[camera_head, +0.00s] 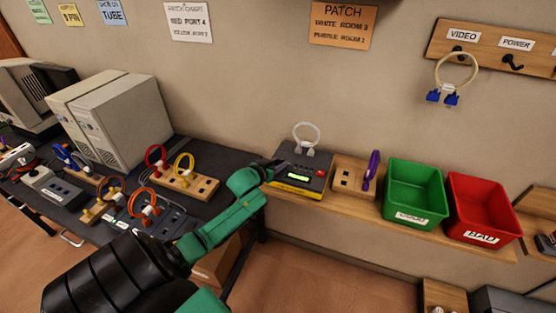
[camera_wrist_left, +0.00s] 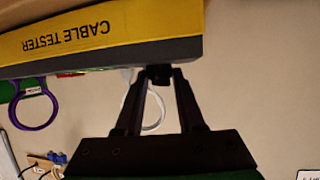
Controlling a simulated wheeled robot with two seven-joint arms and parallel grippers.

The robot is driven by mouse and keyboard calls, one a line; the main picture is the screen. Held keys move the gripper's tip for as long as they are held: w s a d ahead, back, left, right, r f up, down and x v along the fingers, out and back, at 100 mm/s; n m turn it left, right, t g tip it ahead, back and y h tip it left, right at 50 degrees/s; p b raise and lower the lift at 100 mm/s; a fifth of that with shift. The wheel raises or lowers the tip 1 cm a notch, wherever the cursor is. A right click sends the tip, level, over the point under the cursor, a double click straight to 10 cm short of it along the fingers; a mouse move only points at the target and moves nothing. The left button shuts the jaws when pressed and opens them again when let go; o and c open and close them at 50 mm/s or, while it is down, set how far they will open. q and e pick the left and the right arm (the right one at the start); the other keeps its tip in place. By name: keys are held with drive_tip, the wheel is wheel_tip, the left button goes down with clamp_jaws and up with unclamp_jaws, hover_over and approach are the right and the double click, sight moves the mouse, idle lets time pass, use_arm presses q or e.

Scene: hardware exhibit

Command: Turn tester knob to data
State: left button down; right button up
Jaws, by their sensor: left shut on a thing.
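The cable tester (camera_head: 312,164) is a dark grey and yellow box with a small lit green display on the wooden shelf. In the left wrist view its yellow "CABLE TESTER" face (camera_wrist_left: 100,28) appears upside down along the top. My left gripper (camera_head: 276,163) is at the tester's left side. In the left wrist view its two fingers (camera_wrist_left: 160,80) close on a small dark knob (camera_wrist_left: 159,70) at the tester's edge. The knob's setting cannot be read. A white cable loop (camera_head: 306,134) stands at the tester's back. My right gripper is not in view.
A wooden block with a purple cable (camera_head: 374,168), a green bin (camera_head: 415,208) and a red bin (camera_head: 482,220) labelled "BAD" stand right of the tester. A dark table (camera_head: 205,148) with computers and colored cables lies to the left.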

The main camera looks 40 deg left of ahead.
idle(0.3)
use_arm(q)
drive_tip(key=c, duration=0.5)
unclamp_jaws()
drive_tip(key=v, duration=1.4)
drive_tip(key=shift+s, duration=0.3)
